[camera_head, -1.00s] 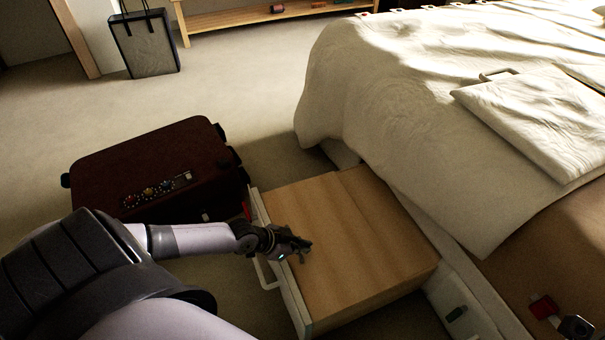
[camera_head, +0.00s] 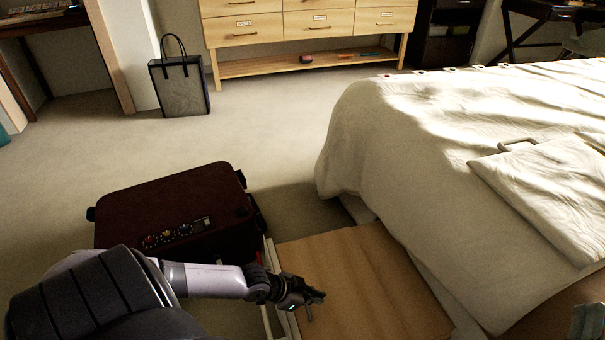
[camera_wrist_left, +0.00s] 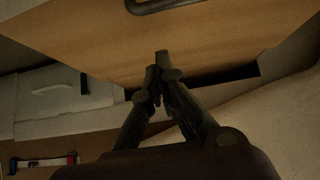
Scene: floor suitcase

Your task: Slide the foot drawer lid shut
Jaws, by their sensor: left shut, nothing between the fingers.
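The foot drawer's light wooden lid (camera_head: 365,275) extends from the foot of the bed, with its pale front edge and handle beside the suitcase. The lid covers the visible top of the drawer; its near end is cut off by the frame. My left gripper (camera_head: 318,298) is shut and empty over the lid's left part, near the front edge. In the left wrist view the closed fingertips (camera_wrist_left: 160,62) lie against or just over a wooden panel (camera_wrist_left: 220,35). I cannot tell if they touch it. My right gripper is not clearly in view.
A dark red suitcase (camera_head: 180,210) stands close left of the drawer, near my left arm. The bed (camera_head: 400,150) rises on the right. A bag (camera_head: 181,85) stands farther back by a wooden dresser (camera_head: 305,25). The carpet between is clear.

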